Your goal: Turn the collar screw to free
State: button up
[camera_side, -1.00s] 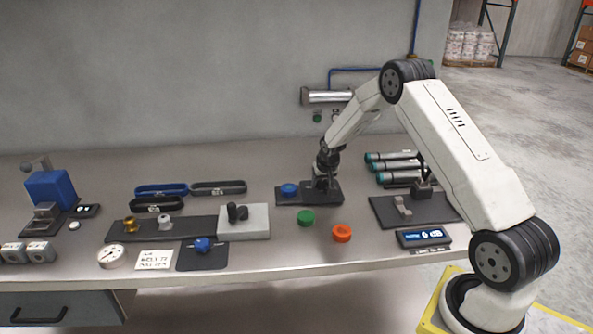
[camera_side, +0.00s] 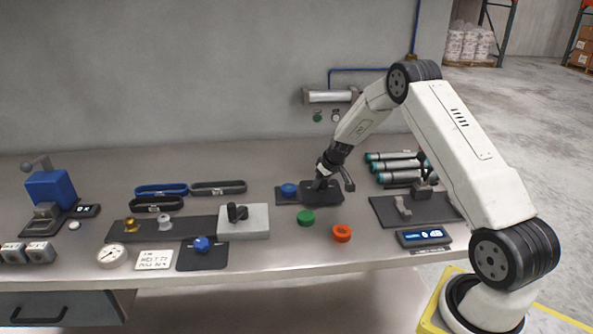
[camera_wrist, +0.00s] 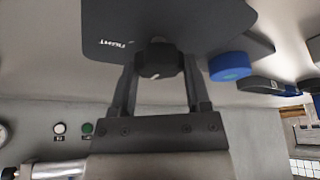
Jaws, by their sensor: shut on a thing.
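The collar screw shows in the wrist view as a dark ribbed knob (camera_wrist: 158,60) with a pale mark on its near face. It sits at the edge of a dark plate (camera_wrist: 215,20) with white lettering. My gripper (camera_wrist: 160,66) is shut on the knob, one finger on each side. In the side view my gripper (camera_side: 321,183) is down at the dark plate (camera_side: 334,197), right of a blue cap (camera_side: 289,190). The knob is hidden there behind my gripper. The blue cap also shows in the wrist view (camera_wrist: 229,66), apart from the right finger.
Teal-ended tubes (camera_side: 392,157) lie behind to the right. A dark plate with a grey bracket (camera_side: 403,206) and a blue display (camera_side: 423,238) stand at right.

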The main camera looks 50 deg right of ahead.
jog(key=n+y, duration=0.1)
jog(key=n, duration=0.2)
jog(key=n+y, duration=0.1)
jog(key=n, duration=0.2)
jog(key=shift+d+n+y, duration=0.1)
jog(key=shift+n+y, duration=0.2)
jog(key=n+g+y, duration=0.1)
jog(key=n, duration=0.4)
jog(key=shift+d+n+g+y, duration=0.1)
jog(key=shift+n+g+y, duration=0.3)
jog(key=o, duration=1.3)
jog(key=shift+r, duration=0.1)
jog(key=v, duration=0.7)
jog(key=shift+r, duration=0.25)
jog(key=shift+d, duration=0.1)
